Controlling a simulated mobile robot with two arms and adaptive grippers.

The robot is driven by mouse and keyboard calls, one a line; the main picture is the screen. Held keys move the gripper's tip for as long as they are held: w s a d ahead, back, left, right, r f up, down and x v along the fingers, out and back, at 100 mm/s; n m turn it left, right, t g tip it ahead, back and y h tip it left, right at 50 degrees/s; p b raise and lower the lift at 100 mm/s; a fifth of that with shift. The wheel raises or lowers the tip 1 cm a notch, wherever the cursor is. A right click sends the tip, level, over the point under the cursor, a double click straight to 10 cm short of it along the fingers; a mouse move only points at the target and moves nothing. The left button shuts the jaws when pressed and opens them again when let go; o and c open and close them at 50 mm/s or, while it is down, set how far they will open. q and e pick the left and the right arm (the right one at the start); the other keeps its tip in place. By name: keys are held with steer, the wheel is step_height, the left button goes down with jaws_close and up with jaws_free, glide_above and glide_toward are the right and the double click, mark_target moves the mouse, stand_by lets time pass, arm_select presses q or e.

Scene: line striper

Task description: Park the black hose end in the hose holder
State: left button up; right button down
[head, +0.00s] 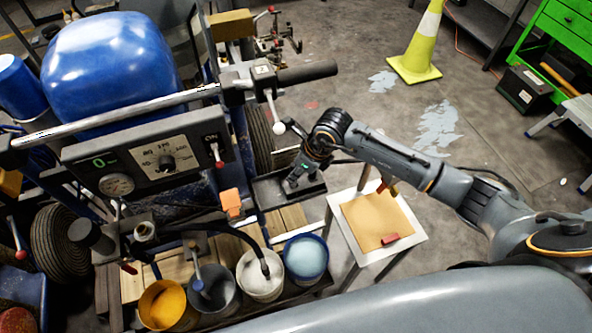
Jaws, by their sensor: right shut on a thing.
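My right gripper (296,181) reaches in from the right and points down over a black tray (262,194) on the machine's side. It is shut on a small dark thing, mostly hidden by the fingers; I cannot tell if this is the black hose end. A black hose (225,230) arches over the pails, and its end goes down into the white pail (259,287). An orange block (231,202) stands beside the tray; I cannot tell which part is the hose holder. My left gripper is not in view.
Yellow (165,318), grey and blue (306,271) pails stand along the machine's front edge. A control panel (150,163) and a handlebar (306,73) rise close to my right gripper. A small table (352,246) stands at right. A cone (418,50) is behind.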

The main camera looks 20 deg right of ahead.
steer(key=shift+f+b, duration=0.7)
steer(key=shift+b, duration=0.05)
steer(key=c, duration=0.8)
jaws_free()
steer(key=p+v, duration=0.4)
steer(key=v, duration=0.3)
steer(key=shift+p, duration=0.35)
steer(key=shift+f, duration=0.1)
stand_by(0.7)
